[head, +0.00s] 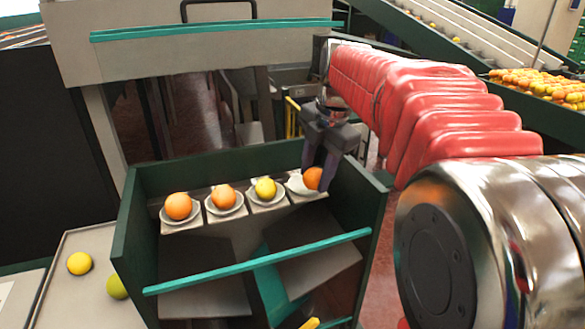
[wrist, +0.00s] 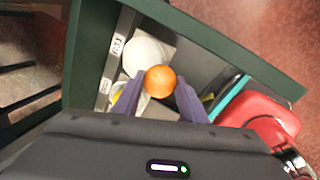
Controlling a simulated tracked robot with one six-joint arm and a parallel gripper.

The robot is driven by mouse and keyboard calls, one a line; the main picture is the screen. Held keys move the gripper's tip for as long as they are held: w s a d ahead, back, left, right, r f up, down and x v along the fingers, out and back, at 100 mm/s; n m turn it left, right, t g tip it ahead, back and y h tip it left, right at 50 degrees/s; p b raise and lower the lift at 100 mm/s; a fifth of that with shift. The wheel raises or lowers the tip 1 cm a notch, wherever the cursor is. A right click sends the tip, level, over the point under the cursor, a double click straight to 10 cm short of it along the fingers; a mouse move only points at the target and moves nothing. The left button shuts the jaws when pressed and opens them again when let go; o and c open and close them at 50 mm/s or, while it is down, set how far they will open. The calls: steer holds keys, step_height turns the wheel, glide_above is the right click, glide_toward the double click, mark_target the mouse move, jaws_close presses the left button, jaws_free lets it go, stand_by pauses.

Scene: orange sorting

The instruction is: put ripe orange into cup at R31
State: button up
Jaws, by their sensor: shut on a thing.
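My gripper (head: 318,172) is shut on a ripe orange (head: 313,178) at the right end of a row of white cups. In the wrist view the orange (wrist: 160,80) sits between the purple fingertips. It overlaps the near edge of an empty white cup (wrist: 148,52); whether it touches the cup I cannot tell. That rightmost cup (head: 297,187) is partly hidden by the orange and fingers in the head view. A label (wrist: 118,43) beside it is too small to read surely.
Three cups to the left hold an orange fruit (head: 179,206), another orange one (head: 224,197) and a yellow one (head: 266,188). Dark green walls (head: 377,190) enclose the row. A teal bar (head: 255,262) crosses in front. Two loose fruits (head: 79,263) lie on the left tray.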

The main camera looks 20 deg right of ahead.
steer(key=w, duration=0.5)
steer(key=shift+s+x, duration=0.2)
steer(key=shift+x, duration=0.65)
steer(key=shift+s+x, duration=0.15)
steer(key=shift+x, duration=0.7)
steer(key=shift+d+f, duration=0.1)
steer(key=shift+f, duration=0.05)
steer(key=o, duration=0.9)
